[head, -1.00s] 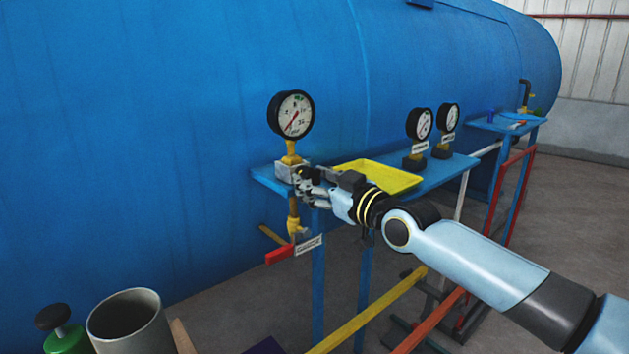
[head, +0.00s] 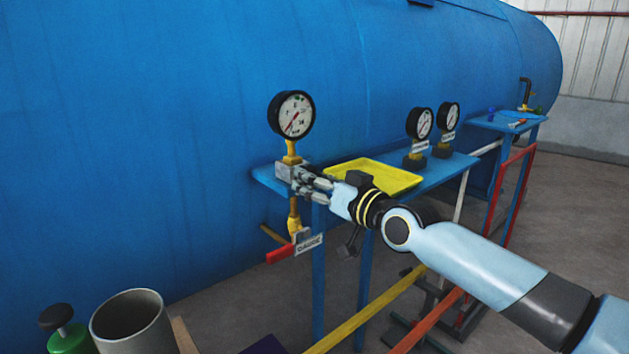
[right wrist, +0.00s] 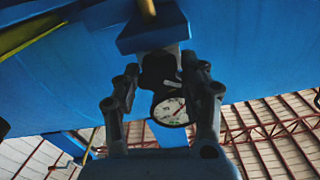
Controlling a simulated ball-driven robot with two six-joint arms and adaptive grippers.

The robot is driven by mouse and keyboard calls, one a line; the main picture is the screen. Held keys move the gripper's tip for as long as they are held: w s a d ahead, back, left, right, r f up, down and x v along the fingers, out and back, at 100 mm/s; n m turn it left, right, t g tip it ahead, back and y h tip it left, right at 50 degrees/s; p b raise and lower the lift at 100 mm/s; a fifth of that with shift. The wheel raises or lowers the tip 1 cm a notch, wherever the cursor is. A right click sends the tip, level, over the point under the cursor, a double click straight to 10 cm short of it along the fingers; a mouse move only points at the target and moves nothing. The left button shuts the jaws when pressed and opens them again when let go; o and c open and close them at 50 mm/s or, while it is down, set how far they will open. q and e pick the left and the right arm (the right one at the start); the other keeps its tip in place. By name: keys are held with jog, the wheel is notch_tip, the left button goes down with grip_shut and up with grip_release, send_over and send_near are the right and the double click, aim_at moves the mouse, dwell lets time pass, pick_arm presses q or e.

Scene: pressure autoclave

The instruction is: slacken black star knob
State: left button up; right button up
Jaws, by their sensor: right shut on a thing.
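The black star knob (right wrist: 158,68) shows as a dark shape between the fingers of my right gripper (right wrist: 163,88) in the right wrist view. In the head view the fingers of my right gripper (head: 304,184) reach the grey block (head: 285,172) under the large pressure gauge (head: 292,114) and hide the knob. The right gripper is shut on the knob. The gauge stands upright on a yellow brass fitting above the block. My left gripper is not in view.
A yellow tray (head: 372,175) lies on the blue shelf (head: 440,172) just behind my right wrist, with two smaller gauges (head: 419,124) beyond it. Below the block hangs a red-handled valve (head: 280,254) with a tag. A grey cup (head: 130,322) stands at lower left.

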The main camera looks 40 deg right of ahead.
jog(key=o, duration=1.2)
jog(key=shift+r, duration=4.95)
